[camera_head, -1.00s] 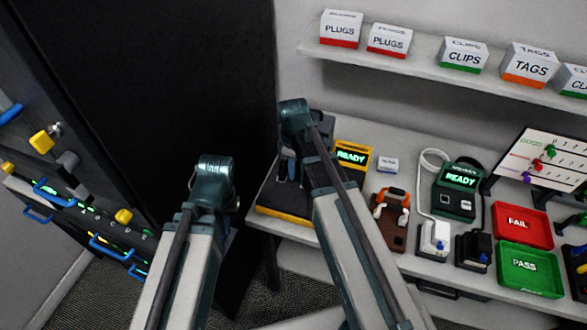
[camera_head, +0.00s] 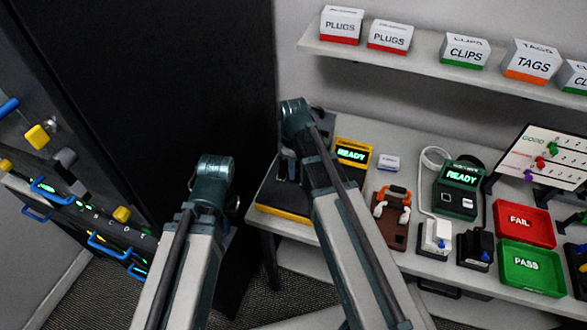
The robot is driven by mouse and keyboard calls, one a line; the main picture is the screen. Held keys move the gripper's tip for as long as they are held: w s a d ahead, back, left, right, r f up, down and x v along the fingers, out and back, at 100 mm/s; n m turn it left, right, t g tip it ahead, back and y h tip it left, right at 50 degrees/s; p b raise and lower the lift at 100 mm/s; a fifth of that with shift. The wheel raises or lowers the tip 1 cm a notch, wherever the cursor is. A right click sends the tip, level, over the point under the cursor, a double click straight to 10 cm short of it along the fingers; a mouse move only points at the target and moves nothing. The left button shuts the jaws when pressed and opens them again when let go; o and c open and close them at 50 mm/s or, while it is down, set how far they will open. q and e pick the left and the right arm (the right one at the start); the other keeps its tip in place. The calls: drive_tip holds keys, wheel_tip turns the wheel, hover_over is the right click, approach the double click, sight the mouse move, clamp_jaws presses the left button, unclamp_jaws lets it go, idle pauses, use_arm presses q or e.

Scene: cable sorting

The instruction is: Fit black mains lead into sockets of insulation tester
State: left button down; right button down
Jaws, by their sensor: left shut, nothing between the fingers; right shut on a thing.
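A yellow unit with a lit READY screen (camera_head: 352,155) stands at the left end of the bench, beside a dark bed with a yellow front edge (camera_head: 283,214). A dark green unit with a READY screen (camera_head: 459,178) stands further right. I cannot tell which is the insulation tester. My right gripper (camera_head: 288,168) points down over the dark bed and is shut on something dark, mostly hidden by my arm. I cannot make out the black mains lead or how it sits in any socket. My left gripper (camera_head: 236,203) is shut and empty left of the bench, mostly hidden behind its wrist.
A brown board with an orange-handled item (camera_head: 392,216), a white block (camera_head: 434,240), a black block (camera_head: 474,249), and red FAIL (camera_head: 524,224) and green PASS (camera_head: 532,270) trays fill the bench. Labelled boxes line the shelf (camera_head: 480,83). A dark cabinet (camera_head: 150,90) stands left.

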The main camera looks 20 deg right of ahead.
drive_tip(key=shift+f, duration=0.2)
idle(0.5)
drive_tip(key=c, duration=0.7)
unclamp_jaws()
drive_tip(key=shift+o, duration=0.2)
drive_tip(key=o, duration=0.5)
drive_tip(key=shift+o, duration=0.2)
drive_tip(key=shift+r, duration=0.2)
wheel_tip(320, 180, up, 8)
drive_tip(key=p, duration=0.8)
drive_tip(key=shift+f, duration=0.1)
